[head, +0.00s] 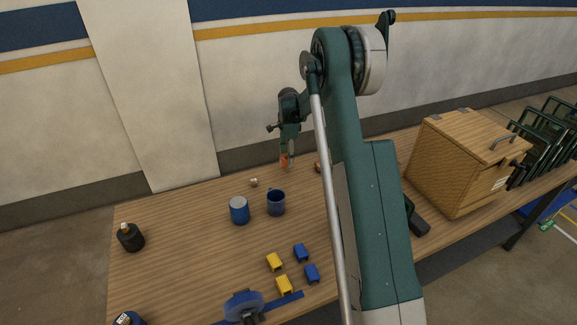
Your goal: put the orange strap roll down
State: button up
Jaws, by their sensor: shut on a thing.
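My gripper (287,155) is above the far part of the wooden table, left of my arm's large green link. It points down and is shut on the orange strap roll (284,160), of which only a small orange patch shows between the fingers. The roll looks to be held above the tabletop near the far edge, behind the dark blue mug. I cannot tell how far it is above the surface.
A blue mug (276,203), a blue can (239,211) and a small brass piece (254,182) stand near the gripper. Yellow blocks (275,262) and blue blocks (301,252) lie nearer. A wooden box (455,170) stands right. The table's left part is mostly clear around a black bottle (130,238).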

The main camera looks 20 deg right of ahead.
aim_at(289, 170)
jog(key=shift+f, duration=0.4)
jog(key=shift+f, duration=1.85)
jog(key=shift+f+b, duration=0.15)
jog(key=shift+b, duration=0.15)
jog(key=o, duration=0.9)
notch_tip(289, 170, up, 12)
jog(key=shift+r+p, duration=0.15)
jog(key=shift+p, duration=0.55)
